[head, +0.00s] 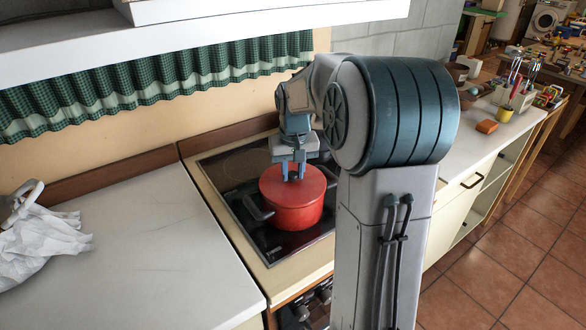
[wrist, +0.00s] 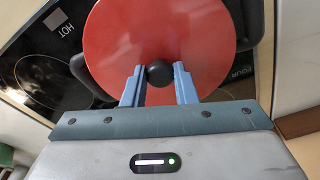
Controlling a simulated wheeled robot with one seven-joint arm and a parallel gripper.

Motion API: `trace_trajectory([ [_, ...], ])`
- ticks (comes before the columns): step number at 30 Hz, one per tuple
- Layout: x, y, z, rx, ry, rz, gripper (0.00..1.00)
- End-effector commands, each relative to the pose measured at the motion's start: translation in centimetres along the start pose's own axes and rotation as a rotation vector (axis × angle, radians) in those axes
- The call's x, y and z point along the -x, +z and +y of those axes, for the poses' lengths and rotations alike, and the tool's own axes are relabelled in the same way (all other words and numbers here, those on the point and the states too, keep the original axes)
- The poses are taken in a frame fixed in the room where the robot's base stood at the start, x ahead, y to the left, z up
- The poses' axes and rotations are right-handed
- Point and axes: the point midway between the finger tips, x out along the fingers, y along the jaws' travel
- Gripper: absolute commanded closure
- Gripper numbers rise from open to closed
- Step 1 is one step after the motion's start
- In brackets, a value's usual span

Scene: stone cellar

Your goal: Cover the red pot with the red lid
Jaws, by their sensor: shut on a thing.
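The red pot (head: 292,216) stands on the black glass cooktop, with a dark handle showing at its left side. The red lid (head: 291,184) lies over the pot's top in the head view and looks about level; whether its rim is fully seated all round I cannot tell. The lid fills the upper middle of the wrist view (wrist: 160,30), with the pot's dark handles showing at both sides of it. My gripper (head: 293,174) is above the lid's centre, its blue fingers shut on the lid's black knob (wrist: 159,73).
The cooktop (head: 235,208) has free room around the pot. A white counter (head: 120,240) lies to the left, with a crumpled white cloth (head: 45,238) at its far left. A green checked curtain (head: 150,85) hangs behind. An orange block (head: 487,126) lies on the right counter.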

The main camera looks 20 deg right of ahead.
Motion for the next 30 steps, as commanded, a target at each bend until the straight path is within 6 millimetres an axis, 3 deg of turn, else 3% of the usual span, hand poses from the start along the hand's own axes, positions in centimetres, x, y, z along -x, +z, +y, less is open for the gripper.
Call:
trace_trajectory([
  [11, -0.3, 0.0, 0.0, 0.0, 0.0, 0.001, 1.0],
  [12, -0.3, 0.0, 0.0, 0.0, 0.0, 0.001, 0.63],
  [14, -0.3, 0.0, 0.0, 0.0, 0.0, 0.001, 0.49],
  [23, -0.2, 0.0, 0.0, 0.0, 0.0, 0.0, 0.49],
  [30, 3.0, 0.0, 0.0, 0.0, 0.002, 0.005, 0.49],
])
